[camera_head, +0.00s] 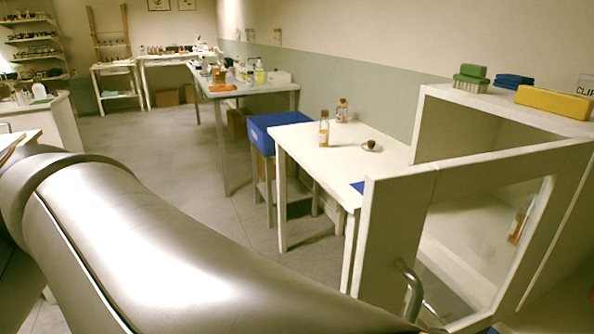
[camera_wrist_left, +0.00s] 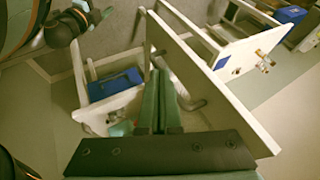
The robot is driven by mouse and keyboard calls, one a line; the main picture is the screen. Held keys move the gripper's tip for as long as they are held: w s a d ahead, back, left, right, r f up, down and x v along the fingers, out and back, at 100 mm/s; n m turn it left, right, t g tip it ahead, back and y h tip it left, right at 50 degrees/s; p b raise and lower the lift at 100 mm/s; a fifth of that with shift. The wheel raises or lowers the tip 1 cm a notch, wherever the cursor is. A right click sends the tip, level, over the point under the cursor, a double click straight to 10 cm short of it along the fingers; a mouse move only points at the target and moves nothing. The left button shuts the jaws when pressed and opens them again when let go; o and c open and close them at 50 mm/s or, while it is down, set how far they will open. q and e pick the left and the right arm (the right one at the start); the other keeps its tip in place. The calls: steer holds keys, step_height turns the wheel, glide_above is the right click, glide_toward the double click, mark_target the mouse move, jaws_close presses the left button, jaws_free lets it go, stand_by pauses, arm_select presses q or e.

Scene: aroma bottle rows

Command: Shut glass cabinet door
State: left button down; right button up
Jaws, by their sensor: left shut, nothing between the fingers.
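The glass cabinet door (camera_head: 392,225) stands open at the right in the head view, with a white frame and a clear pane. Its curved metal handle (camera_head: 412,290) is on the near frame piece. The white cabinet (camera_head: 463,104) is behind it. In the left wrist view the door's frame (camera_wrist_left: 222,88) slants down to the right. My left gripper (camera_wrist_left: 159,75) is shut and empty, its fingertips close beside the door; I cannot tell whether they touch it. In the head view my left arm fills the lower left and its fingers are hidden. My right gripper is not in view.
A white table (camera_head: 310,152) beside the cabinet holds an amber bottle (camera_head: 323,130) and small items. A blue bin (camera_head: 275,125) stands left of it. Open floor lies left of the tables.

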arm_select(q)
steer(key=w+f, duration=0.3)
steer(key=w, duration=0.3)
steer(key=shift+w+f+b, duration=0.15)
steer(key=shift+f+b, duration=0.05)
steer(key=shift+b, duration=0.2)
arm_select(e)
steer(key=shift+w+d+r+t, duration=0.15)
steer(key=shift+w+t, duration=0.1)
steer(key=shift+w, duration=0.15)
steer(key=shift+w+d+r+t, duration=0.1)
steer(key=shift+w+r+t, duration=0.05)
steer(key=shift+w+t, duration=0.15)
arm_select(q)
steer(key=shift+w, duration=0.1)
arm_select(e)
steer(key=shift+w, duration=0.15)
